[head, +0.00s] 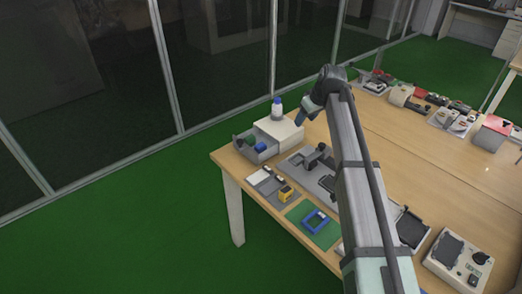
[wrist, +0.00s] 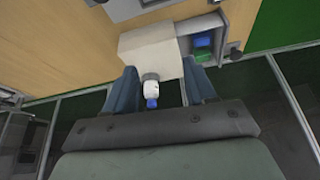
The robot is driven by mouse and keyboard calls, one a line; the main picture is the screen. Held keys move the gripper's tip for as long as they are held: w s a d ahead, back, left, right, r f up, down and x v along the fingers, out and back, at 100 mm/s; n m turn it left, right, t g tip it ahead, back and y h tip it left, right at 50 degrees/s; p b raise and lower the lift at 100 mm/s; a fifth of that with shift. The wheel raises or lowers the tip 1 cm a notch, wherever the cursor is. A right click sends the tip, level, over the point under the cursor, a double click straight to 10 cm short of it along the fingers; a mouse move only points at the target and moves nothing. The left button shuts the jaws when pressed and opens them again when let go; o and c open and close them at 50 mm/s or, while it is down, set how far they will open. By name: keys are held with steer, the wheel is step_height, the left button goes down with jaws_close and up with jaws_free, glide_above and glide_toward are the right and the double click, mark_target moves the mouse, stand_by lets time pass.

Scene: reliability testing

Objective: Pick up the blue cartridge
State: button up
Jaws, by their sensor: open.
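A blue block (head: 261,148), which looks like the blue cartridge, lies in the open grey drawer (head: 268,157) of a white box (head: 280,128) at the table's far left corner. In the wrist view, the blue block (wrist: 203,40) is beside a green block (wrist: 203,57) in the drawer. My gripper (head: 304,116) is open and empty, in the air near the box's right side in the head view. In the wrist view, my gripper's fingers (wrist: 160,68) are spread, with the box and a bottle showing between them. The drawer shows beyond the right finger.
A white bottle with a blue cap (head: 277,107) stands on the box. A green mat with a blue frame (head: 316,222), a yellow part (head: 285,193) and grey fixtures (head: 318,160) lie nearer on the table. Glass panels stand behind the table.

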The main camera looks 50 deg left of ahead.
steer(key=n, duration=0.1)
glide_toward(261, 145)
steer(key=shift+g, duration=0.3)
steer(key=x, duration=0.9)
steer(key=shift+w, duration=0.2)
steer(key=c, duration=0.7)
steer(key=shift+r, duration=0.1)
